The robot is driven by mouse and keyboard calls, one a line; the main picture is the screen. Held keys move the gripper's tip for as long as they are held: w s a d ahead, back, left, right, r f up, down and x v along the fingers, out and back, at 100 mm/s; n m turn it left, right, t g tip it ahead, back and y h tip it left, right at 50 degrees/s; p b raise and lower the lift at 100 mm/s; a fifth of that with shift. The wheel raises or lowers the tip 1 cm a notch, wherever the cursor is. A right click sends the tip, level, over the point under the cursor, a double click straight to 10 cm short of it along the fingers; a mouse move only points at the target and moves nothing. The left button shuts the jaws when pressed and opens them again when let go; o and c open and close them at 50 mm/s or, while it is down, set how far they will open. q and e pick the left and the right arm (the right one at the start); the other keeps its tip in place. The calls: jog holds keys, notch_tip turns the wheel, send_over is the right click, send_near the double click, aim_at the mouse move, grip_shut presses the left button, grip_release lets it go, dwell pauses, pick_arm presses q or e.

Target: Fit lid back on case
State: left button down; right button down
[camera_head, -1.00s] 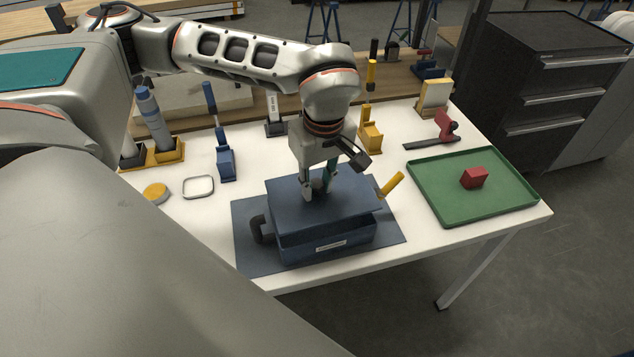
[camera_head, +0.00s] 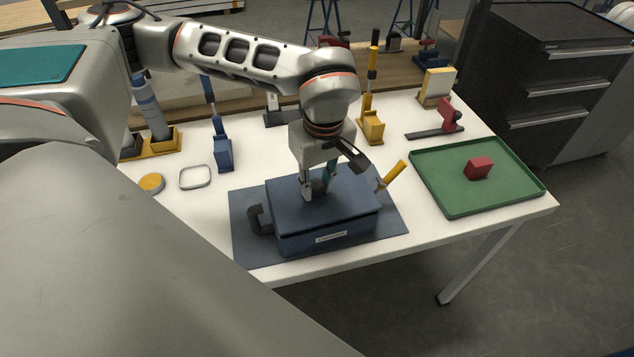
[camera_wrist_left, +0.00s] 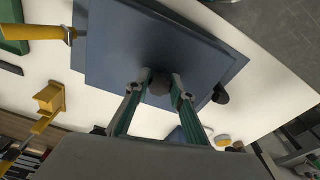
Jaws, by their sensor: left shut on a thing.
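The blue case (camera_head: 290,243) stands on a dark blue mat (camera_head: 245,235), with a black curved handle (camera_head: 258,220) on its left side and a pale label on its front. The blue lid (camera_head: 345,205) lies over the top of the case, with no clear gap visible at the front. My left gripper (camera_head: 317,192) points down at the middle of the lid and is shut on the lid's knob (camera_wrist_left: 160,86). The lid (camera_wrist_left: 130,40) fills much of the left wrist view. My right gripper is not in view.
A yellow handle (camera_head: 394,174) stands at the right side of the case. A green tray (camera_head: 440,200) with a red block (camera_head: 479,167) is to the right. A grey ring (camera_head: 195,177), a yellow disc (camera_head: 151,184) and several tool holders stand behind and left.

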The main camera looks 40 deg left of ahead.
pick_arm(q)
jog(key=shift+f+b, duration=0.45)
jog(key=shift+f, duration=0.25)
dwell(0.5)
jog(key=c, duration=1.7)
grip_release()
jog(key=shift+r, duration=0.1)
jog(key=r, duration=0.4)
jog(key=d+r, duration=0.1)
jog(key=r, duration=0.6)
jog(key=shift+s+d+r, duration=0.15)
jog(key=shift+s+r, duration=0.2)
jog(key=shift+r, duration=0.05)
